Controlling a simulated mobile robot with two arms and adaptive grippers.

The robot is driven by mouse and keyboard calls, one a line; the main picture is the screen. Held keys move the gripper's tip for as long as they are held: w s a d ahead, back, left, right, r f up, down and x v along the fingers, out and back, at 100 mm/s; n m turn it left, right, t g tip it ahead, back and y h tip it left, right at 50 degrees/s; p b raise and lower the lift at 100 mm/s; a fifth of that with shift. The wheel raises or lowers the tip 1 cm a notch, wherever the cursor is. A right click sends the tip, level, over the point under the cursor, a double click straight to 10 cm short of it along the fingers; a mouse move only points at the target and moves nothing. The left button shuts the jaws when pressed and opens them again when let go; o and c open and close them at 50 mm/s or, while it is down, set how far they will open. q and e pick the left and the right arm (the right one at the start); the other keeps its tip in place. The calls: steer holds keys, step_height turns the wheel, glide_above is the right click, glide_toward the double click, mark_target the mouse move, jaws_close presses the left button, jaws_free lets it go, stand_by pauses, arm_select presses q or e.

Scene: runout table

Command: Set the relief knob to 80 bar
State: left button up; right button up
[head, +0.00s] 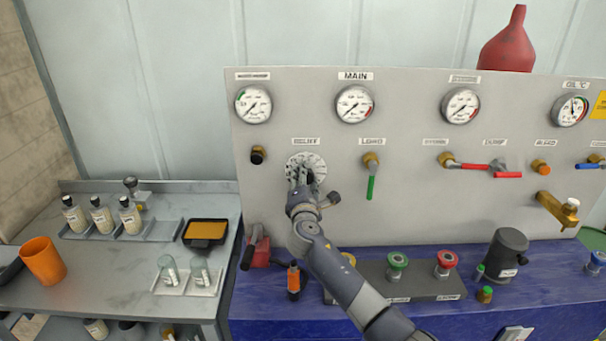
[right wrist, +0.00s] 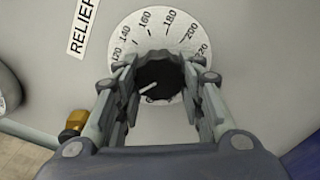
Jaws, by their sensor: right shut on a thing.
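The relief knob (right wrist: 166,70) is black and round with a white pointer line, in front of a white round dial (head: 305,160) under the RELIEF label (head: 306,141). My right gripper (head: 303,178) reaches the knob from the front and is shut on it, one finger on each side, as the right wrist view shows. The dial (right wrist: 160,31) reads 120 to 220 around the knob's upper side in that view. The pointer points to the lower left there, below the 120 mark. The scale where it points is hidden behind a finger. My left gripper is not in view.
A side table (head: 110,265) with bottles stands at the left.

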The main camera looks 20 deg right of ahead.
steer(key=shift+w+d+r+n+p, duration=0.15)
steer(key=shift+r+n+p, duration=0.15)
steer(key=shift+n, duration=0.4)
steer(key=shift+s+d+r+n+p, duration=0.15)
steer(key=shift+n+p, duration=0.25)
steer(key=shift+n, duration=0.3)
steer(key=shift+w, duration=0.1)
steer(key=o, duration=1.1)
steer(key=shift+f, duration=0.4)
steer(key=v, duration=1.1)
steer(key=shift+s+a+r, duration=0.1)
steer(key=shift+s, duration=0.3)
